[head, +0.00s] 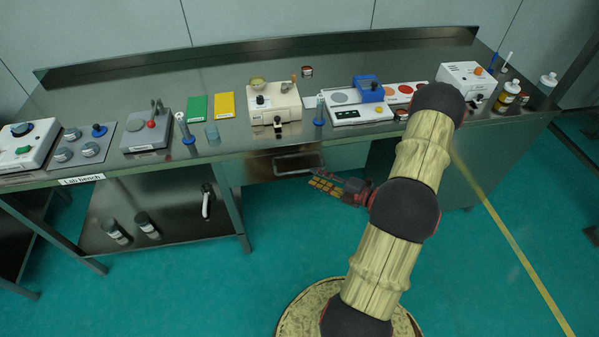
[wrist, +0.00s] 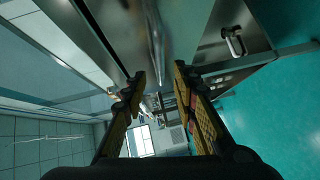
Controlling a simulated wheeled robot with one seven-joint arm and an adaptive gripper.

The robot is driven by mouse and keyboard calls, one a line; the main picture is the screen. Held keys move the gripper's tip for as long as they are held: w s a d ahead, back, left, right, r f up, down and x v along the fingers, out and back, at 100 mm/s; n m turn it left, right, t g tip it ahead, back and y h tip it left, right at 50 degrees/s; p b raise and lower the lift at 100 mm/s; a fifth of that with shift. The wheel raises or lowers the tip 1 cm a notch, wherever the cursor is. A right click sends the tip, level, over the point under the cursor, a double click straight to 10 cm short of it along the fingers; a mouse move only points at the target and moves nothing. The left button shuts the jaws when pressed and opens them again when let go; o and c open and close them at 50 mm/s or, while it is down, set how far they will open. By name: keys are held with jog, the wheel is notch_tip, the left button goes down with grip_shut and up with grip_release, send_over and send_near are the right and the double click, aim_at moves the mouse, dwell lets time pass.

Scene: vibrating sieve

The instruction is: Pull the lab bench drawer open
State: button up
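The lab bench drawer (head: 257,168) sits under the worktop's front edge, in the middle of the head view. Its front looks about flush with the bench, so it appears shut. A grey bar handle (head: 298,164) sticks out from its front. My gripper (head: 322,181) is just below and right of the handle, with its yellow-padded fingers pointing left. In the wrist view my gripper (wrist: 159,74) is open, with a clear gap between the fingertips. A shiny bar, seemingly the handle (wrist: 157,45), shows just beyond the fingertips. I see no contact.
The teal floor in front is clear.

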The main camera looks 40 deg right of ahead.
aim_at(301, 171)
jog(key=b+x, duration=0.2)
jog(key=x, duration=0.5)
jog(key=shift+w+f, duration=0.15)
jog(key=shift+c, duration=0.4)
jog(key=shift+a, duration=0.1)
grip_shut()
dwell(0.3)
